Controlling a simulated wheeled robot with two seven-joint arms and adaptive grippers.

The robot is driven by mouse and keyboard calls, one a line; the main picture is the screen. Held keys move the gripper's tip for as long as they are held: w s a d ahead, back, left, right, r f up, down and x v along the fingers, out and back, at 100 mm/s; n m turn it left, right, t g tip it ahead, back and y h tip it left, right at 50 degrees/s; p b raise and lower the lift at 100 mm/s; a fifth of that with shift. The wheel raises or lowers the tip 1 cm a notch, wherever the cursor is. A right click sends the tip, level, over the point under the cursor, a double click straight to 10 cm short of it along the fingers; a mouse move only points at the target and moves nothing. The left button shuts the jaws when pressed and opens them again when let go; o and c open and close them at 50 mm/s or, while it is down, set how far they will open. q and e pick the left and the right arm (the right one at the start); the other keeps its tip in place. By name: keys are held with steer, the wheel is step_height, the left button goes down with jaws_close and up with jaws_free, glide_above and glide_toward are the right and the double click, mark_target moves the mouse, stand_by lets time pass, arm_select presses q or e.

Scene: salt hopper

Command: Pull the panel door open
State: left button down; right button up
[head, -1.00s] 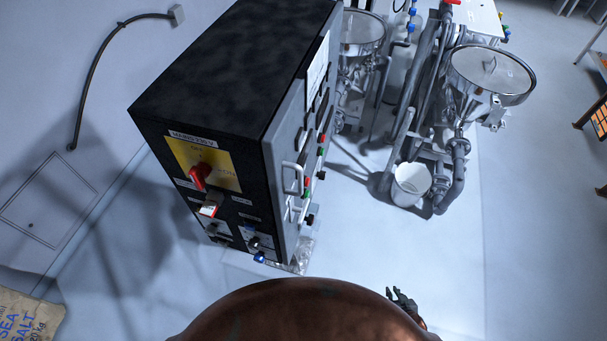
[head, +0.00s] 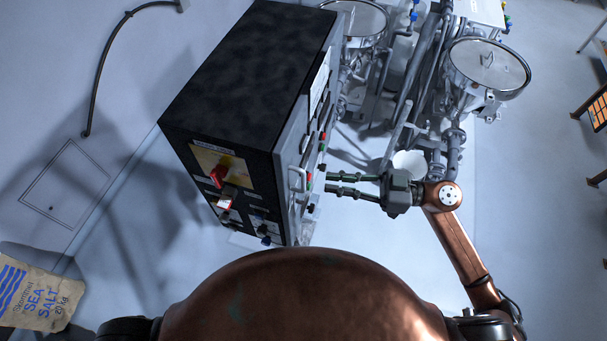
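The black control cabinet (head: 245,75) stands left of centre. Its grey panel door (head: 294,138) is on the right-hand face and looks shut. A pale bar handle (head: 298,180) sits low on this door. My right gripper (head: 329,182) points left at the handle from the right, its two fingers parted with a gap between them. The fingertips are close to the handle but appear apart from it, and nothing is between them. My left gripper is not in view.
Steel hoppers with pipes (head: 487,68) stand behind and right of the gripper. A white bucket (head: 409,161) is just behind it. A salt sack (head: 38,293) lies at lower left.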

mark_target(304, 189)
steer(key=a+p, duration=0.2)
steer(key=a, duration=0.6)
steer(key=shift+r, duration=0.2)
steer(key=shift+c, duration=0.4)
jaws_close()
steer(key=shift+g, duration=0.4)
